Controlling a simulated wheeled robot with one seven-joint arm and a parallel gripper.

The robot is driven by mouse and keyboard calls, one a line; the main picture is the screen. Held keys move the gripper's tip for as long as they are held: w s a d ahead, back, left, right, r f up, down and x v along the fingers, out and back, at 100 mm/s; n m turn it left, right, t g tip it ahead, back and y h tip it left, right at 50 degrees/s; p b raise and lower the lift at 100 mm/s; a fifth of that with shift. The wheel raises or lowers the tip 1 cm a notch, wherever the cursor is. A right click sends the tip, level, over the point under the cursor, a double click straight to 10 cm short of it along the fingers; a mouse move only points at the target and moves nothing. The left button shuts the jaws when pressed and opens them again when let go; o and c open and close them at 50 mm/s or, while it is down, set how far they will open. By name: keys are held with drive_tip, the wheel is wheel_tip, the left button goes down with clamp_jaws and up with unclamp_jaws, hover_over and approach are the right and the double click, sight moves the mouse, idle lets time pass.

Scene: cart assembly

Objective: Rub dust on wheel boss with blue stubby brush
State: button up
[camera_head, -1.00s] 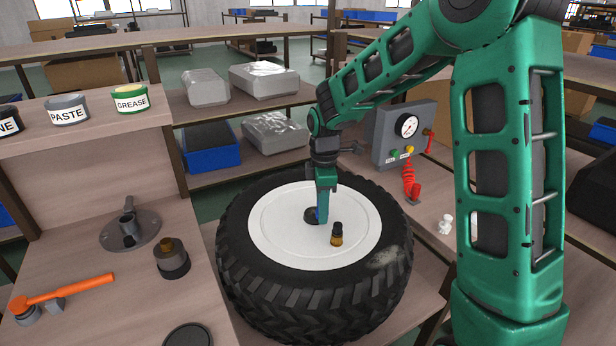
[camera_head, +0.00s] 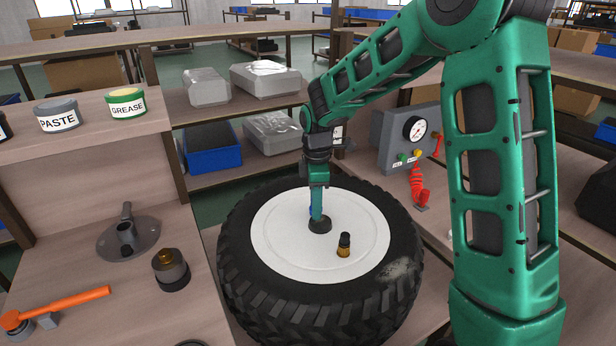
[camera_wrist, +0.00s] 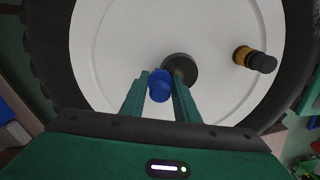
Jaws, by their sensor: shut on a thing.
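The wheel lies flat, with a black tyre (camera_head: 250,275) and a white disc (camera_head: 285,245). Its dark round boss (camera_head: 319,226) is at the disc's middle and also shows in the wrist view (camera_wrist: 182,67). My gripper (camera_head: 316,213) points down at the boss. In the wrist view its fingers (camera_wrist: 160,97) are shut on the blue stubby brush (camera_wrist: 160,85). The brush's lower end is at or just beside the boss; contact cannot be told. No dust can be made out on the boss.
A pale dusty patch (camera_head: 400,268) marks the tyre. A gauge box (camera_head: 405,138) stands behind right.

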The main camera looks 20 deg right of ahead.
drive_tip(key=shift+w+r, duration=0.2)
drive_tip(key=shift+r, duration=0.4)
drive_tip(key=shift+w+r, duration=0.2)
drive_tip(key=shift+r, duration=0.4)
drive_tip(key=shift+s+r, duration=0.15)
drive_tip(key=shift+r, duration=2.9)
